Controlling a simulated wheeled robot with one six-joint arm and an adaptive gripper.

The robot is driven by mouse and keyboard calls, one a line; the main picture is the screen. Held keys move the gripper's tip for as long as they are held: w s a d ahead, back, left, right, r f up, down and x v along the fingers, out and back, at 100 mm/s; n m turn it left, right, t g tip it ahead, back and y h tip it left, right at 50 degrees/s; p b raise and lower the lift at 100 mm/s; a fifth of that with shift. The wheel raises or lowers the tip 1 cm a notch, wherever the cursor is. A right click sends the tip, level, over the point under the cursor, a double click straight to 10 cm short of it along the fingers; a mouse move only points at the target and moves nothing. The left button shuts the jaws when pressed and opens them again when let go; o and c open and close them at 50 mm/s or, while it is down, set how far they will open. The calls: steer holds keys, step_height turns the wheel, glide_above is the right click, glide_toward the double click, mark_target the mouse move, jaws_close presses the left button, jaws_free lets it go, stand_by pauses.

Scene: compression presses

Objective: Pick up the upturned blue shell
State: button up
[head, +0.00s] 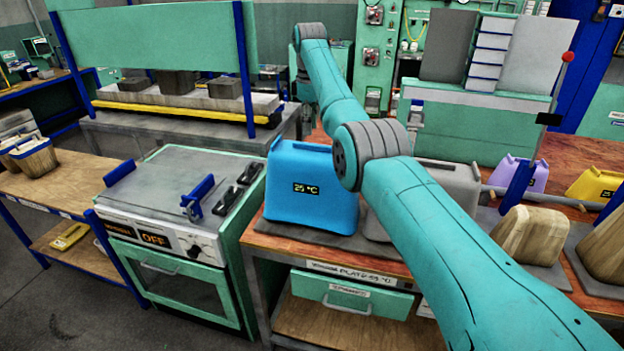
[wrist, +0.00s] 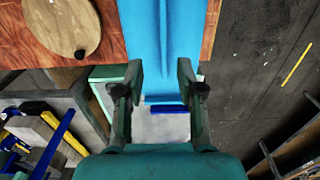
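A blue shell (head: 312,188) with a yellow "25 °C" readout stands on a dark plate at the front of the wooden bench. It tapers towards the top. In the wrist view a blue surface (wrist: 165,40) runs from the top edge down between and behind the fingers; it looks like a blue shell. My gripper (wrist: 160,82) has its two dark fingers apart, with the blue surface visible across the gap. I see no clear grip on it. In the head view my arm crosses in front of the bench and my gripper is hidden.
An oven (head: 180,230) with a blue handle stands left of the blue shell. A grey shell (head: 450,185) is right of it, partly behind my arm. Wooden shells (head: 535,235), a purple shell (head: 520,174) and a yellow shell (head: 594,184) stand further right. Floor is open at front left.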

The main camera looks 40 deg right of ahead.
steer(key=shift+s+f, duration=0.25)
steer(key=shift+f, duration=0.8)
steer(key=shift+s+f, duration=0.2)
steer(key=shift+f, duration=1.5)
jaws_close()
